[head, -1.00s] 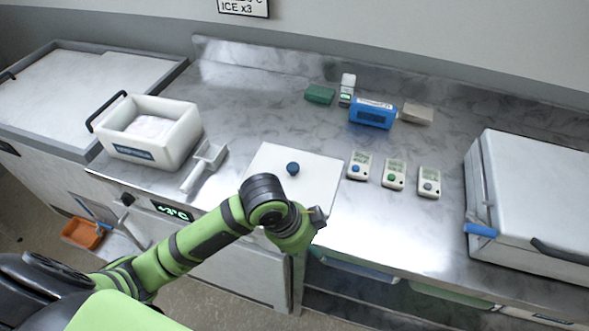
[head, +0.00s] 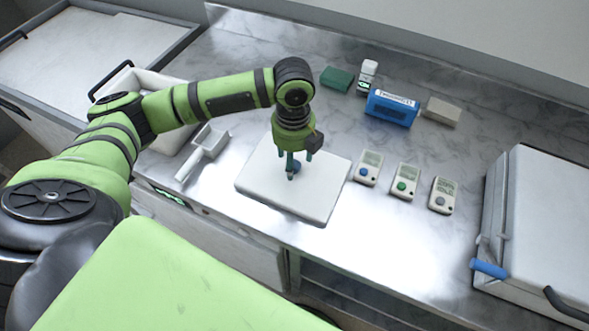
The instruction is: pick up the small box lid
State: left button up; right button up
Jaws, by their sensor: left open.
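My right gripper is not in view.
A scoop (head: 205,150) lies left of the lid, beside a white bin (head: 168,82) partly hidden by my arm. Three small handheld devices (head: 405,181) lie to the right. A blue pack (head: 391,108) lies behind, and a large white chest (head: 545,225) stands far right.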

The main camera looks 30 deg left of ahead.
pick_arm(q)
jog(key=f, duration=0.2)
jog(key=shift+w+f+p, duration=0.2)
jog(key=shift+f+p, duration=0.1)
jog(key=shift+a+f, duration=0.1)
jog(key=shift+f, duration=0.35)
jog(key=c, duration=1.2)
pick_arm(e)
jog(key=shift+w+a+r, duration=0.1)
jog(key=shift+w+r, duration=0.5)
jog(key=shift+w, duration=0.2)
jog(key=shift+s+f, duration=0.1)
